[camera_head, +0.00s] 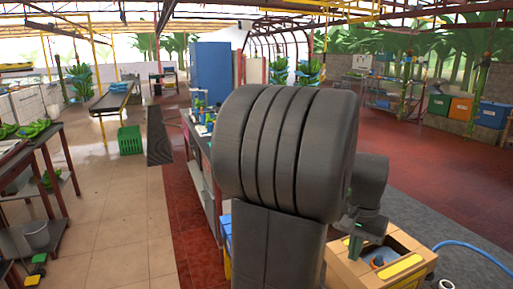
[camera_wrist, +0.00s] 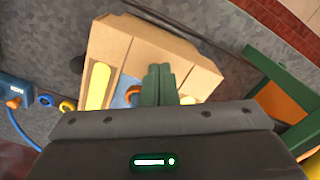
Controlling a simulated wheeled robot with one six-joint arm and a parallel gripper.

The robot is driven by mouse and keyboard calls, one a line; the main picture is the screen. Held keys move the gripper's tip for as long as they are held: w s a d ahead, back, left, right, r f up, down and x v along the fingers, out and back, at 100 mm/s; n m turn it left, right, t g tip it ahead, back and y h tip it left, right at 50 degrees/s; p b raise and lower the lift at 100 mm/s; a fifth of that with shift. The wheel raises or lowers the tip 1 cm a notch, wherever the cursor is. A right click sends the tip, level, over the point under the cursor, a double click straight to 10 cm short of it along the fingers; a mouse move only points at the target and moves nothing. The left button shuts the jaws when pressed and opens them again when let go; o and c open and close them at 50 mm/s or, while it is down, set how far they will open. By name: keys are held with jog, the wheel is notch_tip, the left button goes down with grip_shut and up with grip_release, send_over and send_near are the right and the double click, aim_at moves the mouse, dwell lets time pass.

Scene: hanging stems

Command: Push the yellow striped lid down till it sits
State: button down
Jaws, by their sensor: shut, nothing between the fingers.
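A tan box (camera_head: 345,266) stands at the lower right of the head view, and it also shows in the wrist view (camera_wrist: 155,48). A yellow stripe (camera_head: 402,268) runs along its near top panel. In the wrist view one yellow stripe (camera_wrist: 98,86) lies left of my fingers and another yellow patch shows just right of them. I cannot tell whether this striped panel is the lid itself. Something blue and orange (camera_head: 377,261) shows in the opening. My gripper (camera_wrist: 158,72) is shut and empty, its green fingers over the box opening. Contact cannot be judged.
A blue hose (camera_head: 470,250) curves on the right of the box. In the wrist view a blue block (camera_wrist: 14,92) and small rings lie left of the box, and a green-edged frame (camera_wrist: 280,78) stands at the right. A long bench (camera_head: 200,150) with clutter runs behind my arm.

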jog(key=shift+f+b, duration=0.5)
jog(key=shift+f, duration=0.3)
jog(key=shift+f, duration=0.55)
dwell(2.6)
jog(key=shift+p, duration=0.3)
notch_tip(320, 180, up, 9)
jog(key=p, duration=0.8)
notch_tip(320, 180, down, 8)
jog(key=b, duration=0.7)
jog(key=shift+f+b, duration=0.25)
jog(key=shift+b, duration=0.15)
